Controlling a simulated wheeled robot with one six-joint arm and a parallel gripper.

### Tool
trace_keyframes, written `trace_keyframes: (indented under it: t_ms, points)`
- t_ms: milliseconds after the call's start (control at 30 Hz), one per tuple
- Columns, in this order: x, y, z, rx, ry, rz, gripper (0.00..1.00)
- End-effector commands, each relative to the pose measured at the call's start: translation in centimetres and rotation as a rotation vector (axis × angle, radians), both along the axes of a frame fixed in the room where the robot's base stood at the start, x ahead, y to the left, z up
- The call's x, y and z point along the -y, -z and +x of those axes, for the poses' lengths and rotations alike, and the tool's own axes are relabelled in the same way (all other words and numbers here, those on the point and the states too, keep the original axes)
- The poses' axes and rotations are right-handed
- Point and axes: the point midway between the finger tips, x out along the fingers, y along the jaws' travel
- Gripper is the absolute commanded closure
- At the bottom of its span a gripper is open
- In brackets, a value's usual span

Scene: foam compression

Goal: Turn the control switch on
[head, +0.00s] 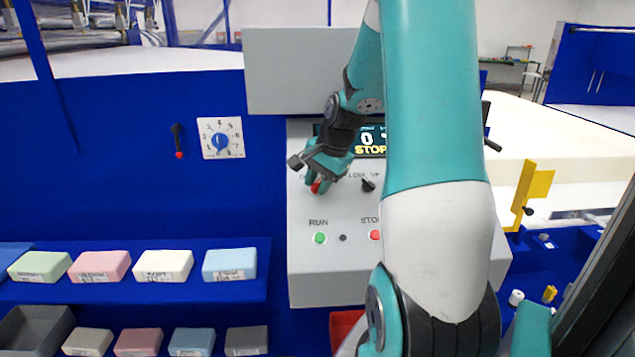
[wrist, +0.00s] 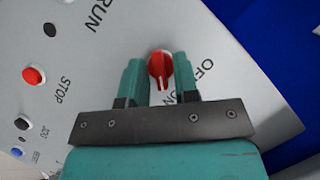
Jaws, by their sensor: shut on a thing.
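The control switch is a red rotary knob on the grey panel; it shows in the wrist view (wrist: 159,64), with a white mark on it. In the head view its red tip (head: 315,188) shows below my gripper (head: 319,180). In the wrist view my gripper (wrist: 160,74) has one teal finger on each side of the knob and is shut on it. Lettering beside the knob is partly hidden by a finger. My arm hides part of the panel and its display (head: 368,140), which reads "STOP".
The panel (head: 310,270) also carries a green RUN button (head: 320,238), a red STOP button (head: 375,235) and a black knob (head: 368,185). A white dial (head: 221,138) is on the blue wall to the left. Foam blocks (head: 165,265) lie on blue shelves at lower left.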

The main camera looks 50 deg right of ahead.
Motion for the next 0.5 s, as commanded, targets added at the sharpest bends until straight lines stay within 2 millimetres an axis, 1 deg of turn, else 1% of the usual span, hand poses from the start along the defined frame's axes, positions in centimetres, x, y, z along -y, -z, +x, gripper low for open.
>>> trace_keyframes:
  t_ms: [33,267,300,333,500]
  points:
    - [0.27,-0.08,-0.06,0.0,0.007,-0.006,0.95]
    - [0.28,-0.06,-0.07,0.0,0.007,-0.006,0.95]
    - [0.28,-0.06,-0.07,0.0,0.007,-0.006,0.7]
    - [0.29,-0.06,-0.08,-0.001,0.007,-0.006,0.64]
    - [0.11,-0.02,-0.01,-0.001,0.003,-0.003,0.64]
